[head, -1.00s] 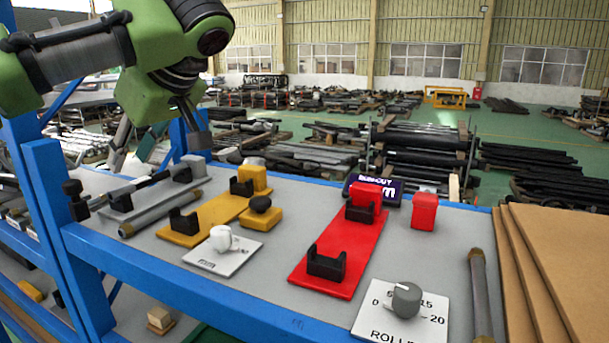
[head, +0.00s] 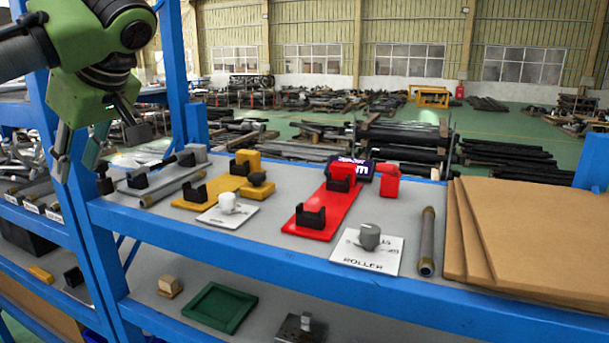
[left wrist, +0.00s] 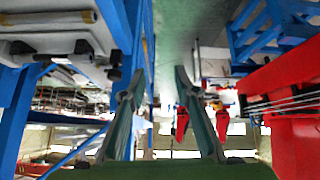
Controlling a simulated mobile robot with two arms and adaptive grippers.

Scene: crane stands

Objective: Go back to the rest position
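My left gripper (head: 76,158) hangs fingers down at the left of the head view, in front of the blue rack post. In the left wrist view its two fingers (left wrist: 162,95) are spread, with nothing between them. My right gripper is in neither view. A red stand (head: 322,212) with black cradles, a yellow stand (head: 212,192) and a grey stand (head: 160,177) are on the rack's upper shelf. No part touches my left gripper.
A blue rack beam (head: 300,272) runs along the shelf's front. A grey roller (head: 427,240), a white dial card (head: 350,254) and brown boards (head: 530,225) lie at right. A green tray (head: 220,307) is on the lower shelf. Red structure (left wrist: 290,120) stands right in the wrist view.

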